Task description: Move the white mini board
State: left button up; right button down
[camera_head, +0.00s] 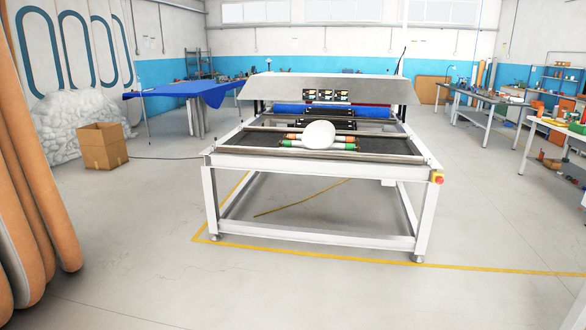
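A small white rounded board (318,135) rests near the front of a white-framed machine table (270,160), which stands in the middle of the room. Rolls with orange, white and green ends (288,145) lie beside and partly under it. I cannot tell for certain that this is the mini board. Neither of my grippers shows in the head view.
Tall orange boards (20,190) stand close at the left. A cardboard box (102,146) and a blue-covered table (190,92) are further back. Workbenches (490,108) line the right. The floor before the machine is clear, with a yellow line (330,253).

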aim_at(320, 134)
jog(key=i, duration=5.3)
